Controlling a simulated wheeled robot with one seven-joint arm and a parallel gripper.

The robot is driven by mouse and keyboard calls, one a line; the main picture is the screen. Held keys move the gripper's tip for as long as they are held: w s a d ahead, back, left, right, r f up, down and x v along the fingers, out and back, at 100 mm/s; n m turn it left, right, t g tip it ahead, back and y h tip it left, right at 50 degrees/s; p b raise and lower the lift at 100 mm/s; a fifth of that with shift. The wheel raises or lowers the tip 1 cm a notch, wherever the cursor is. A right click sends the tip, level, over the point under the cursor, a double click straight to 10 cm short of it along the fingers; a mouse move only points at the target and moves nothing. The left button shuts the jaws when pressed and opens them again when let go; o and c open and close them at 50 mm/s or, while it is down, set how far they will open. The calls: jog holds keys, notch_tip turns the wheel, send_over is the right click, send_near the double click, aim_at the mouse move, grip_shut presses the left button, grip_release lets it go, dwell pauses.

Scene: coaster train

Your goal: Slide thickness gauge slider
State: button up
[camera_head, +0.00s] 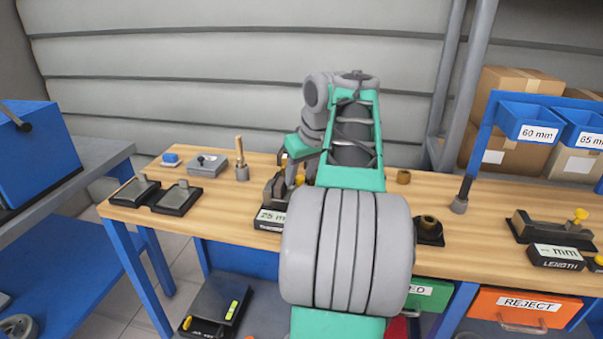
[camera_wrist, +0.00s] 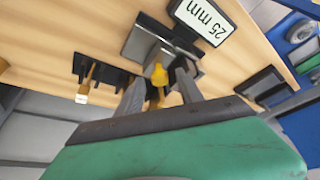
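The thickness gauge (camera_head: 275,190) stands on the workbench just left of my arm, with a display reading "25 mm" (camera_head: 271,216). In the wrist view its grey and black body (camera_wrist: 143,40) lies beyond my fingertips, and its display (camera_wrist: 203,20) also reads "25 mm". The yellow slider knob (camera_wrist: 158,74) sits between my two fingers. My gripper (camera_wrist: 161,78) is open around it, with gaps visible on both sides; I cannot tell whether either finger touches it. In the head view my gripper is down at the gauge, and my arm hides part of both.
On the wooden bench (camera_head: 460,205) stand dark trays (camera_head: 176,198), a grey box (camera_head: 207,163) and a grey holder (camera_head: 242,173) at left. At right is the length gauge (camera_head: 556,257). An orange REJECT bin (camera_head: 520,310) is below. Blue bins (camera_head: 530,124) hang at upper right.

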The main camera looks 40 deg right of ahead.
jog(key=p+v, duration=0.4)
jog(key=v, duration=0.3)
jog(key=shift+s+r, duration=0.2)
jog(key=shift+r, duration=0.15)
